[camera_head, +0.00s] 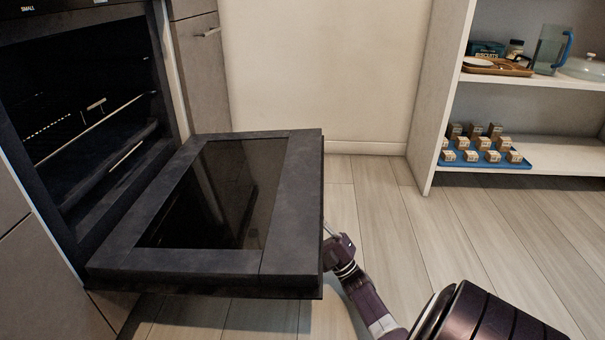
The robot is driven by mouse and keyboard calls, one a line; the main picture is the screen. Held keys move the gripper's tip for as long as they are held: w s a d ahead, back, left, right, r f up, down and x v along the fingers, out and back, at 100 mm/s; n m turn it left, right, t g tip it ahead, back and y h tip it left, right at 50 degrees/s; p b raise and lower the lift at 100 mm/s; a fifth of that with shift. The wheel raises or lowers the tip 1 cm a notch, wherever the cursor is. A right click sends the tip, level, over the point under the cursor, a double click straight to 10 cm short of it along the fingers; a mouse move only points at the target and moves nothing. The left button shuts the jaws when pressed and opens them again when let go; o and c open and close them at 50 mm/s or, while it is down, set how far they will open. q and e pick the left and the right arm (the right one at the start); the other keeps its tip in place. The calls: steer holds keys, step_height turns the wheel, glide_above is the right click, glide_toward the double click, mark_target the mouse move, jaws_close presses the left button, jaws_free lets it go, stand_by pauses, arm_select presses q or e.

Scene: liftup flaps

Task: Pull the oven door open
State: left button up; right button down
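The oven door (290,195) is dark grey with a glass pane (215,195). It is folded down and lies about level, with its inner face up. The oven (85,110) stands open at the left, and its dark inside shows. My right gripper (330,238) is at the door's outer edge, at the lower middle of the view. Its fingertips are partly hidden by the door edge, so I cannot tell whether it touches the door or holds a handle. The door's outer face and any handle are hidden. My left gripper is not in view.
A grey cabinet (203,75) with a handle stands beyond the oven. A white shelf (440,110) at the right holds a blue tray (475,164) of small boxes, a brown tray (497,68) and a jug (549,50). The wooden floor (460,235) between is clear.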

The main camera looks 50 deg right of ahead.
mark_target(307, 181)
steer(key=shift+a, duration=0.1)
steer(key=c, duration=2)
jaws_free()
steer(key=shift+o, duration=0.2)
steer(key=shift+r, duration=0.1)
steer(key=shift+r, duration=5.15)
steer(key=shift+f, duration=0.15)
